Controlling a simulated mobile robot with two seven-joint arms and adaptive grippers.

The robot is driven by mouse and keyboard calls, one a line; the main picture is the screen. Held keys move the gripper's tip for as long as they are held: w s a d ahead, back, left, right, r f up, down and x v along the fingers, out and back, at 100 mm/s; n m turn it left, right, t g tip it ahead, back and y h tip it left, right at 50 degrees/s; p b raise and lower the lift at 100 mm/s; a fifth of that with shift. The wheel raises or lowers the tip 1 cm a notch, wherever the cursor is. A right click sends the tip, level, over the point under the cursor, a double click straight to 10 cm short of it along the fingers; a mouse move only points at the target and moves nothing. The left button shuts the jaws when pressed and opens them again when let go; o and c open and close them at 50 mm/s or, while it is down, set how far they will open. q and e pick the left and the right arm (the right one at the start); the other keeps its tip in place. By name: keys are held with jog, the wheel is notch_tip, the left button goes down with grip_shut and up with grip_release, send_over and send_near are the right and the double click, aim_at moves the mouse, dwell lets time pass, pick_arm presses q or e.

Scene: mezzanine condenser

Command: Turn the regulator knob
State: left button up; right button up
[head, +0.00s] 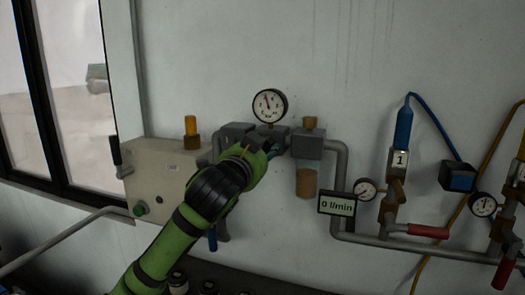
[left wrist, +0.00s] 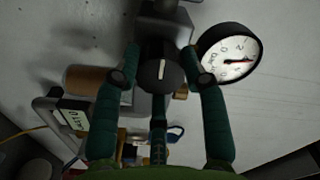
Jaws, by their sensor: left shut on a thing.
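The regulator knob (left wrist: 158,74) is a black round knob with a white mark, seen face-on in the left wrist view. My left gripper (left wrist: 161,62) is shut on it, with one dark green finger at each side. In the head view my left gripper (head: 273,152) reaches up to the grey regulator body under the gauge, and it and my arm hide the knob. The round pressure gauge (head: 270,105) sits above the regulator; it also shows in the left wrist view (left wrist: 230,53). My right gripper is in neither view.
A flow display (head: 337,205) reads 0 l/min. A filter bowl (head: 306,182), grey pipe, small gauges (head: 366,189) and red-handled valves (head: 428,231) lie to the right. A beige box (head: 160,180) with a lever is at the left. The wall above is bare.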

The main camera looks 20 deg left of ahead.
pick_arm(q)
jog(key=shift+d+f+n+p, duration=0.15)
jog(key=shift+n+p, duration=0.25)
jog(key=shift+n, duration=2.15)
jog(key=shift+a+f+n+p, duration=0.15)
jog(key=shift+n+p, duration=0.3)
jog(key=shift+n, duration=2.05)
jog(key=shift+d+f+n+p, duration=0.15)
jog(key=shift+n+p, duration=0.25)
jog(key=shift+n, duration=2.15)
jog(key=o, duration=1.1)
jog(key=shift+o, duration=0.2)
jog(key=shift+r, duration=0.2)
